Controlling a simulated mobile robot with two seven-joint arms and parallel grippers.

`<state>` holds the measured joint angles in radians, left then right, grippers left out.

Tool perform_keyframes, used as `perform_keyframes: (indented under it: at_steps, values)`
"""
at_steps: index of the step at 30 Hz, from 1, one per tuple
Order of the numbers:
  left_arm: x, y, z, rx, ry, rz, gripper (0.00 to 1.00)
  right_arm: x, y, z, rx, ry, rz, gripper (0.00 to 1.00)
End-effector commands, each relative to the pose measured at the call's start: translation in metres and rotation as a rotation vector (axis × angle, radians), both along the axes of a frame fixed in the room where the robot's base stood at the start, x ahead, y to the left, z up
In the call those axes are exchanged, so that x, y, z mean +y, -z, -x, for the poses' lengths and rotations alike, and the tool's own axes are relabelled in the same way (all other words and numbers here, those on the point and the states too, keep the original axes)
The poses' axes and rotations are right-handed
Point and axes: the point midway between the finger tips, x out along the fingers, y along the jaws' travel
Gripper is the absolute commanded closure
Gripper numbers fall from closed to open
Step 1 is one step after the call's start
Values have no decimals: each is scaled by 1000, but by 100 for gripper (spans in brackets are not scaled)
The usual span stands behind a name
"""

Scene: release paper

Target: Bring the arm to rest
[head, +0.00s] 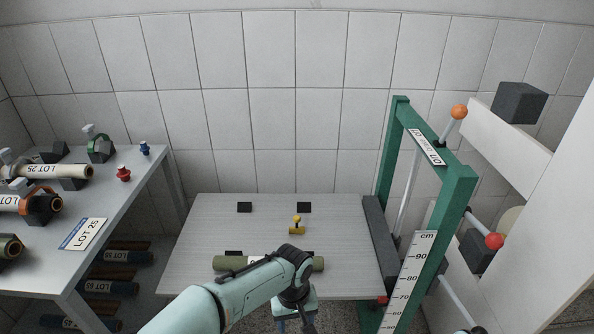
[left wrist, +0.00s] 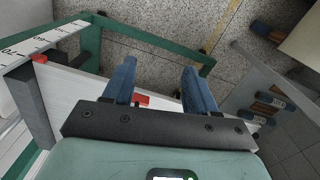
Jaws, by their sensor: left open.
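My left arm reaches in from the bottom of the head view, and its gripper (head: 294,322) points down at the table's front edge. The left wrist view shows the gripper (left wrist: 158,66) open, its two blue fingers apart with nothing between them. Speckled floor (left wrist: 165,62) and part of a green frame show beyond the fingers. My right gripper is not in view.
An olive roll (head: 230,263) lies on the grey table (head: 220,225), partly hidden by my arm. A small yellow tool (head: 296,228) stands behind it. The green frame (head: 456,195) with a cm scale (head: 411,280) stands right. A side table (head: 125,200) holds labelled rolls at left.

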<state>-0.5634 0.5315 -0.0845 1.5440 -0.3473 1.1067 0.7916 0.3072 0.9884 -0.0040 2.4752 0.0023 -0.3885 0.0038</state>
Motion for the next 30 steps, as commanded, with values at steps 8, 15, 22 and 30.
perform_keyframes:
  at_steps: [8,15,22,30]
  values:
    - [47,151,47,117,22,152,43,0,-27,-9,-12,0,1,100]
    - [96,244,163,131,-87,290,43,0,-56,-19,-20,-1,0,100]
    - [116,255,237,100,-171,294,43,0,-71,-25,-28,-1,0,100]
    - [120,255,249,88,-180,286,43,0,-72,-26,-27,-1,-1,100]
